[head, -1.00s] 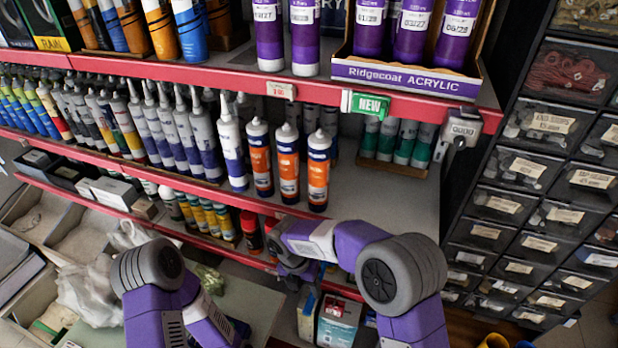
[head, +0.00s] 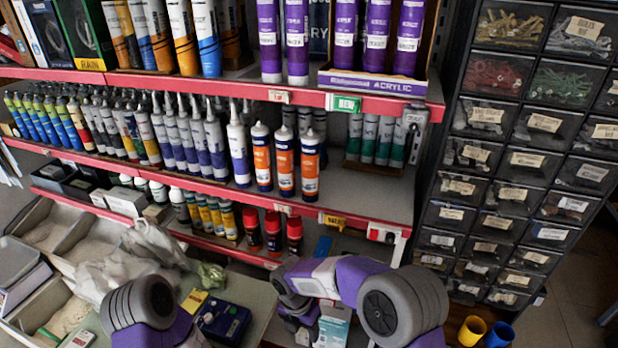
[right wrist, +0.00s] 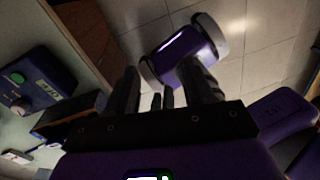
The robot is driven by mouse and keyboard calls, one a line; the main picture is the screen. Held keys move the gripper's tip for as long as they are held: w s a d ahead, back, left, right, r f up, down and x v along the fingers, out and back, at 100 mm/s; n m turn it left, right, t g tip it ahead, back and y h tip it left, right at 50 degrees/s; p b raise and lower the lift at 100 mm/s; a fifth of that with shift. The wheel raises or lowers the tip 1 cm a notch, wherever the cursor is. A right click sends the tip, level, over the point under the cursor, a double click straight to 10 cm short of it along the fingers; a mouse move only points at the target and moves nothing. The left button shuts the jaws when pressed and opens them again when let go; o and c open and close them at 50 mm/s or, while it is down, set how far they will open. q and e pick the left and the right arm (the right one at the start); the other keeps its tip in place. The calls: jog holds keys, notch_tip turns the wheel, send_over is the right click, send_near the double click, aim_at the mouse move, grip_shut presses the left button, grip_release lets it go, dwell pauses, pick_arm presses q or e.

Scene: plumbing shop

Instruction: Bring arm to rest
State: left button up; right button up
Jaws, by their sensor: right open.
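My right arm bends at a grey-and-purple joint low in the head view, and its forearm reaches left, below the shelf edge. My right gripper (head: 300,318) hangs at the end of it, small and partly hidden by the forearm. In the right wrist view the dark fingers of my right gripper (right wrist: 162,85) stand apart with nothing held between them. They point towards the tiled floor and a purple-and-grey part that looks like my own. My left arm shows only as a bent joint at the lower left of the head view; its gripper is out of the picture.
Shelves with red edges (head: 210,188) hold several tubes. Drawers (head: 520,160) stand at right. Yellow (head: 472,331) and blue (head: 499,335) cups stand below. A blue box with knobs (head: 222,321) lies on the bench, also in the right wrist view (right wrist: 35,85). Tiled floor (right wrist: 255,50) is open.

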pick_arm(q)
jog(key=shift+w+f, duration=0.2)
jog(key=shift+w, duration=0.6)
pick_arm(e)
jog(key=s+d+f+m+y, duration=0.3)
jog(key=s+d+f+m, duration=0.2)
jog(key=m, duration=1.1)
jog(key=s+d+f+m+t+y, duration=0.1)
jog(key=s+d+f+m, duration=0.5)
jog(key=m, duration=1.1)
jog(key=s+f+y, duration=0.1)
jog(key=s+f, duration=0.2)
jog(key=f, duration=0.3)
jog(key=shift+s+f+t+y, duration=0.25)
jog(key=shift+s+t+y, duration=0.05)
jog(key=shift+s+y, duration=0.1)
